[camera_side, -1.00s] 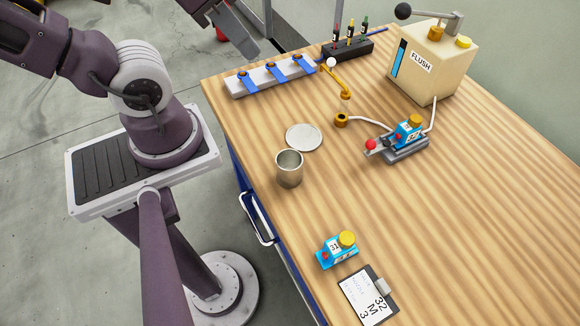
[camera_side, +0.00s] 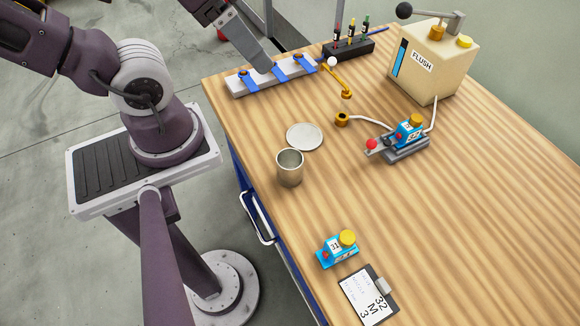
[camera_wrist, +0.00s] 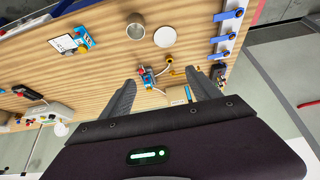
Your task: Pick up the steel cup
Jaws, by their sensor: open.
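The steel cup (camera_side: 290,172) stands upright and looks empty on the wooden table near its left edge in the side view. It also shows at the top of the wrist view (camera_wrist: 136,30). A round pale disc (camera_side: 304,137) lies flat just behind it. My gripper (camera_side: 266,62) is high at the top of the side view, well apart from the cup. In the wrist view its two dark fingers (camera_wrist: 159,77) are spread with nothing between them.
A blue block with a yellow knob (camera_side: 337,249) and a clipboard (camera_side: 368,298) lie at the front. A clamped blue unit (camera_side: 406,137), hose and FLUSH box (camera_side: 432,65) stand right. A white rail with blue clips (camera_side: 261,83) and a dark rack (camera_side: 348,49) are behind.

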